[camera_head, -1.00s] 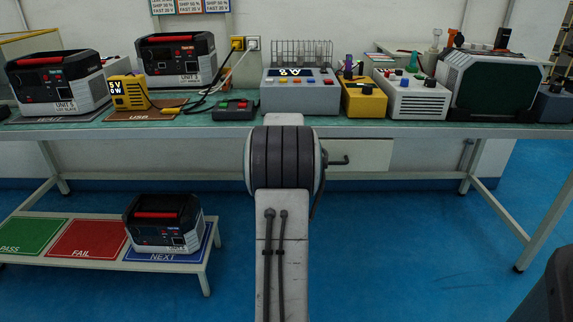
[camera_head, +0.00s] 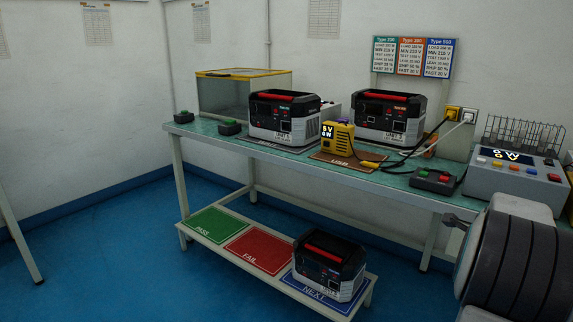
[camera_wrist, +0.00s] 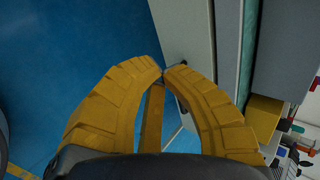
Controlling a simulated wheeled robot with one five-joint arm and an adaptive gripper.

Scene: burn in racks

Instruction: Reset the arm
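My gripper (camera_wrist: 162,73) shows in the wrist view as two curved yellow fingers. Their tips come together, and nothing shows held between them. Blue floor (camera_wrist: 75,60) lies beyond the fingers at left, and a pale panel (camera_wrist: 186,40) lies close behind the tips. In the head view, part of my arm fills the lower right corner. My gripper is outside that view.
A green-topped bench (camera_head: 400,183) runs across the head view, holding two power units (camera_head: 284,117) (camera_head: 389,116), a yellow USB meter (camera_head: 338,142) and a grey console (camera_head: 510,175). A low shelf (camera_head: 232,249) has PASS, FAIL and NEXT mats; a unit (camera_head: 328,265) stands on NEXT.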

